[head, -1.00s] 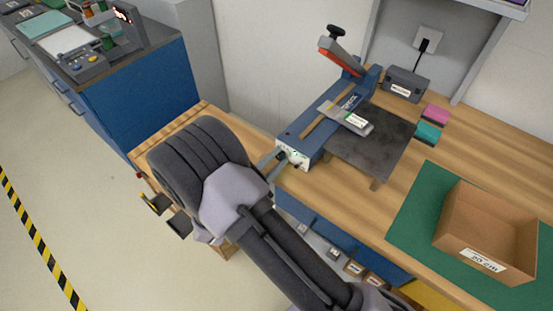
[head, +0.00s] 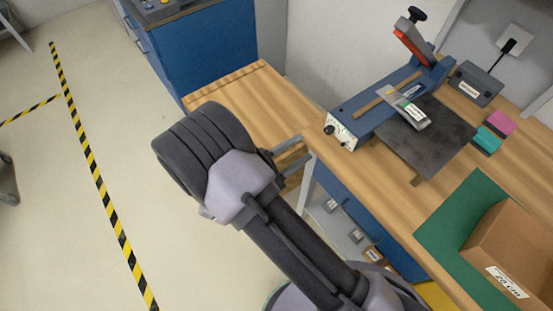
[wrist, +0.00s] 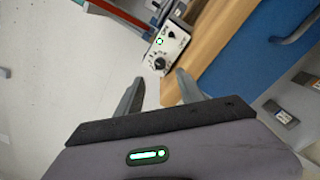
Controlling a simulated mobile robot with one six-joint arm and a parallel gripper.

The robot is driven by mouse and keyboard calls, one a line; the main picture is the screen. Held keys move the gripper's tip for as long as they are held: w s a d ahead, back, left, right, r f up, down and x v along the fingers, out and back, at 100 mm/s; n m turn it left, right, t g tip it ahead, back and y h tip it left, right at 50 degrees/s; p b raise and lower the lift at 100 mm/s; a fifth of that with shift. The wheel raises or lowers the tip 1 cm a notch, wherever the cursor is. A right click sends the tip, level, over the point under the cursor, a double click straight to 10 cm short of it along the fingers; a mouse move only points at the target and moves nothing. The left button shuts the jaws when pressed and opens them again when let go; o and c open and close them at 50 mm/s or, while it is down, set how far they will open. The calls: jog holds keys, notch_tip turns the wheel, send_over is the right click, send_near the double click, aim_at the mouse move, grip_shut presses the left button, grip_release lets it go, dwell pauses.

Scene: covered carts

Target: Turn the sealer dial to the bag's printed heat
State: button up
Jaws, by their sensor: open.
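The sealer (head: 372,119) is a long blue machine on the wooden bench, its red-edged lever arm raised. Its white control panel (head: 345,134) faces the front left, with a black dial (head: 330,129). In the wrist view the panel (wrist: 167,49) shows a dial (wrist: 160,63) and a second black knob (wrist: 171,36); the settings are too small to read. A silvery bag (head: 398,98) with a white label lies across the sealer; its print is unreadable. My gripper (head: 297,149) is open and empty, left of the panel and apart from it. In the wrist view its fingertips (wrist: 160,78) lie just below the dial.
A dark plate (head: 435,140) lies before the sealer, with a grey box (head: 474,84) behind. Pink and teal blocks (head: 494,132) sit to the right. A cardboard box (head: 510,245) stands on a green mat (head: 450,225). A blue cabinet (head: 200,45) stands back left.

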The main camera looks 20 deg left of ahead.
jog(key=p+v, duration=0.1)
jog(key=v, duration=0.7)
